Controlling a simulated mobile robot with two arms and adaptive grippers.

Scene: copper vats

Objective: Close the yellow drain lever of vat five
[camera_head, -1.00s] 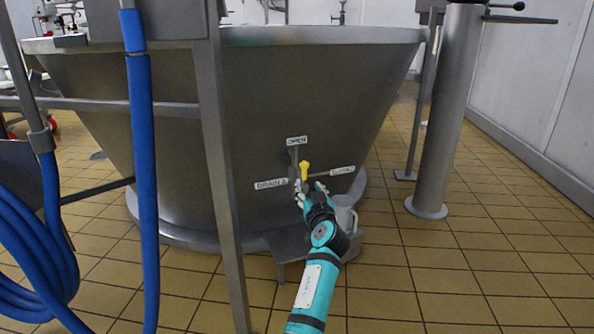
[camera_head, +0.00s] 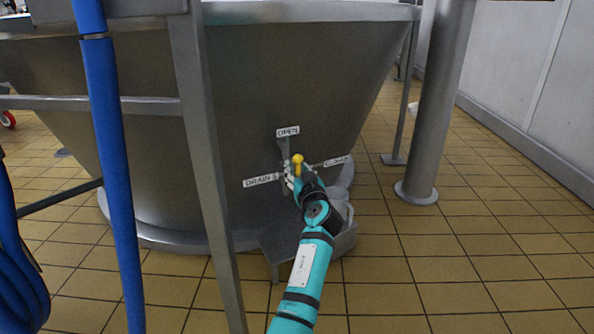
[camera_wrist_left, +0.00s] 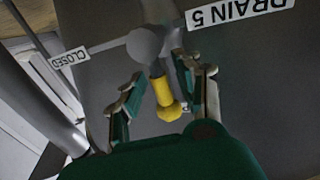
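The yellow drain lever (camera_head: 298,160) is on the front of the big metal vat (camera_head: 290,80), between the DRAIN 5 label (camera_head: 261,180), the OPEN label (camera_head: 288,131) and the CLOSED label (camera_head: 337,161). It points up towards OPEN. In the left wrist view, which is upside down, the lever's yellow grip (camera_wrist_left: 164,94) runs out from a grey round hub. My left gripper (camera_head: 293,178) is at the lever. Its fingers (camera_wrist_left: 160,68) are open, one on each side of the grip, with gaps visible. The OPEN label is out of sight in that view. My right gripper is not in view.
A grey outlet and step (camera_head: 315,235) sit below the lever. A metal post (camera_head: 205,150) and blue hose (camera_head: 115,160) stand left of my arm. A thick grey column (camera_head: 436,110) stands right. Tiled floor (camera_head: 480,240) is clear at right.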

